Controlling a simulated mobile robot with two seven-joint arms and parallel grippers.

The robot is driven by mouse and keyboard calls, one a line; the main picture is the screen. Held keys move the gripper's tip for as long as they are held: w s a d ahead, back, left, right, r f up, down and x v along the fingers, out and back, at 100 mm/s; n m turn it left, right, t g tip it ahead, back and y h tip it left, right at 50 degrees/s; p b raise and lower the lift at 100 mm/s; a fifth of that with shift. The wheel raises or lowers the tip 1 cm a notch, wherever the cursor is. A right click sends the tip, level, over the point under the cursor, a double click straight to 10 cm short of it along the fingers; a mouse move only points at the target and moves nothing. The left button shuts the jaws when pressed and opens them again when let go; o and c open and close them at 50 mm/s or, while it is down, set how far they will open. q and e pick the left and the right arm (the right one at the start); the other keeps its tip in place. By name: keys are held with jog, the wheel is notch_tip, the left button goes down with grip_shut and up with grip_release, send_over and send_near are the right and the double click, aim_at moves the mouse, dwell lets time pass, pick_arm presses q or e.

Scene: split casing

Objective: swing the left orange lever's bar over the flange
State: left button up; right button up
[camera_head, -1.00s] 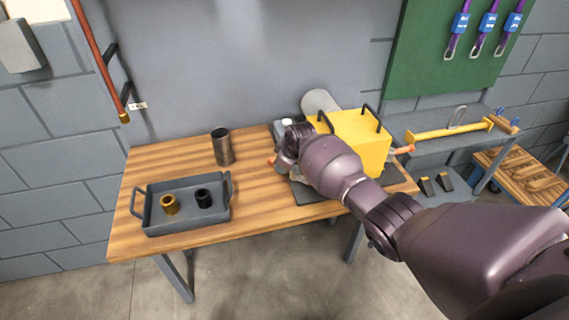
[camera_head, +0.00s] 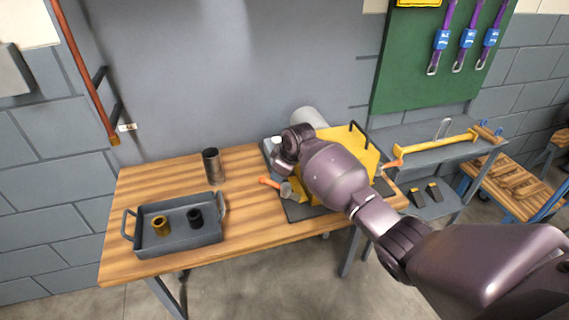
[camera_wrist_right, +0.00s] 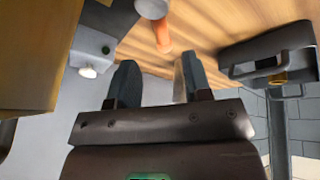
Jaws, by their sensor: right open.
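The left orange lever (camera_head: 269,182) shows at the left side of the yellow casing (camera_head: 352,142), its orange end pointing left from a grey pivot (camera_head: 286,191). In the right wrist view the orange lever (camera_wrist_right: 162,33) lies beyond the fingertips, with its grey round pivot at the top edge. My right gripper (camera_wrist_right: 156,78) is open, with nothing between its fingers. In the head view my right arm covers the casing's left front, and the fingers are hidden. The flange cannot be made out clearly. My left gripper is not in view.
A second orange lever (camera_head: 391,164) is at the casing's right. A grey box with a white knob (camera_wrist_right: 88,71) stands near the fingers. Bare wood lies between tray and casing.

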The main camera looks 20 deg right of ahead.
jog(key=shift+v, duration=1.65)
jog(key=shift+c, duration=0.3)
